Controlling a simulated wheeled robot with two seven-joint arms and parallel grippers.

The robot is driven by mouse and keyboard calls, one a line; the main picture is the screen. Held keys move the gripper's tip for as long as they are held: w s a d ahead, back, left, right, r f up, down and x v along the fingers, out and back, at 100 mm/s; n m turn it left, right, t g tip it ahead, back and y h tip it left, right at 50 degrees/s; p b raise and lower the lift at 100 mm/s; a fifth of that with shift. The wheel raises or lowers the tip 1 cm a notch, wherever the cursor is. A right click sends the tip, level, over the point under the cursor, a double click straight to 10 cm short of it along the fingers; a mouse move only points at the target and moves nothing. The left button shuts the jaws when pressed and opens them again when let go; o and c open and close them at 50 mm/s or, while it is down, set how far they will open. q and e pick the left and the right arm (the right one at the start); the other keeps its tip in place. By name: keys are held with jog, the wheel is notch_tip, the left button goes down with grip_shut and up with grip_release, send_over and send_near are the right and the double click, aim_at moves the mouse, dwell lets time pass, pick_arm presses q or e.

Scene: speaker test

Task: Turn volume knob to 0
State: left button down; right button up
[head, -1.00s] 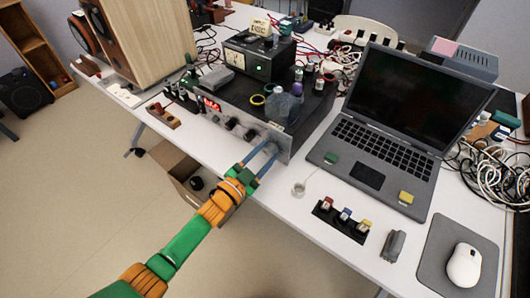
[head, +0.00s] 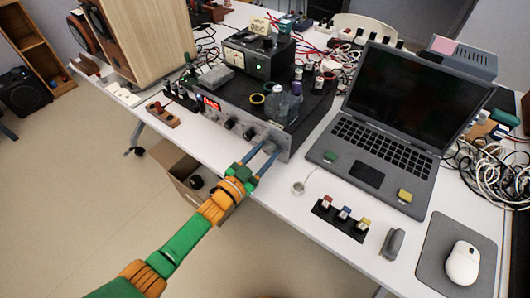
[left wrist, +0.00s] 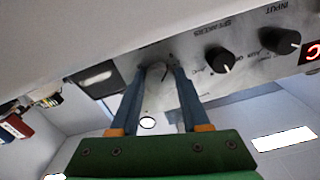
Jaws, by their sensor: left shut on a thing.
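The grey amplifier (head: 216,117) has a metal front panel with a red display and dark knobs, and it stands at the table's front edge. My left gripper (head: 268,150) is at the right end of this panel, with its two blue fingers pointing at it. In the left wrist view, the panel appears upside down, and my left gripper (left wrist: 161,73) is shut on a silvery volume knob (left wrist: 157,74), one finger on each side. The fingers hide part of the knob, and its setting cannot be read. My right gripper is not in view.
Two dark knobs, one marked speakers (left wrist: 219,60) and one marked input (left wrist: 280,40), sit beside the gripped knob. A laptop (head: 369,175) stands to the right of the amplifier. A wooden speaker (head: 150,40) stands at the left. The floor in front of the table is mostly clear.

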pick_arm(q)
jog(key=shift+c, duration=1.9)
grip_release()
jog(key=p+v, duration=0.1)
jog(key=v, duration=0.6)
jog(key=shift+a, duration=0.1)
